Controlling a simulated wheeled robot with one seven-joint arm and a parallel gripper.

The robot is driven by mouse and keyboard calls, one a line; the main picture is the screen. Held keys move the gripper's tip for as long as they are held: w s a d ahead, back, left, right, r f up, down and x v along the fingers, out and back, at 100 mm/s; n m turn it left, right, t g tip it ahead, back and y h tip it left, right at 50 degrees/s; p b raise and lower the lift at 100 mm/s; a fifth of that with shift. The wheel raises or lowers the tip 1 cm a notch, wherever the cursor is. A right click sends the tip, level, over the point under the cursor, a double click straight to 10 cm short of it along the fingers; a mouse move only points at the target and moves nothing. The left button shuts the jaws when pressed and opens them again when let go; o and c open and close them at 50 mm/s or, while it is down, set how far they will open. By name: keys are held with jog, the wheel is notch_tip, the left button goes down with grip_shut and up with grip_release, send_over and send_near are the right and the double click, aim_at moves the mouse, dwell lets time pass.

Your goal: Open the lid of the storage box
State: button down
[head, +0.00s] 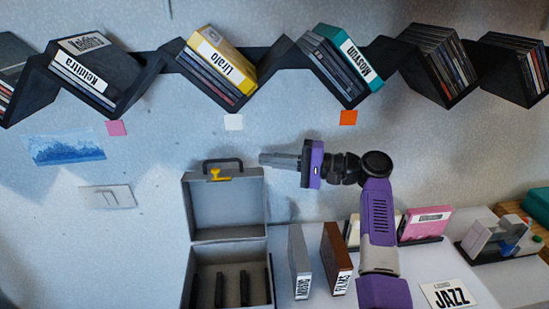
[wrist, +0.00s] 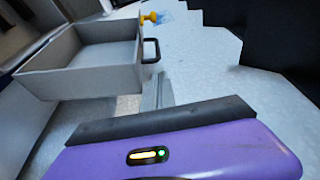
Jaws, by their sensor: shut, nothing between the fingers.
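The grey storage box (head: 230,240) stands on the table below the shelves, with dark upright dividers inside. Its lid (head: 224,204) is raised, standing upright behind the open base. A black handle (head: 238,163) and a yellow latch (head: 222,175) are at the lid's top edge. The lid (wrist: 85,60), handle (wrist: 152,50) and latch (wrist: 149,17) also show in the wrist view. My gripper (head: 262,159) is shut and empty, just right of the handle and apart from it. Its fingers (wrist: 163,92) point past the lid in the wrist view.
Black zigzag shelves (head: 270,58) with discs run along the wall above. Right of the box stand a grey case (head: 299,262) and a brown case (head: 337,258). A pink case (head: 425,225) and a JAZZ card (head: 446,295) are farther right.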

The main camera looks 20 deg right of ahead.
aim_at(249, 171)
jog(key=p+x, duration=0.1)
jog(key=x, duration=0.5)
jog(key=shift+s, duration=0.15)
jog(key=shift+s+a+r+n+b, duration=0.15)
jog(key=shift+s+n+b, duration=0.1)
jog(key=shift+s+b, duration=0.15)
jog(key=shift+s+a+r+n+b, duration=0.15)
jog(key=shift+s+n+b, duration=0.15)
jog(key=shift+s, duration=0.15)
jog(key=shift+r, duration=0.2)
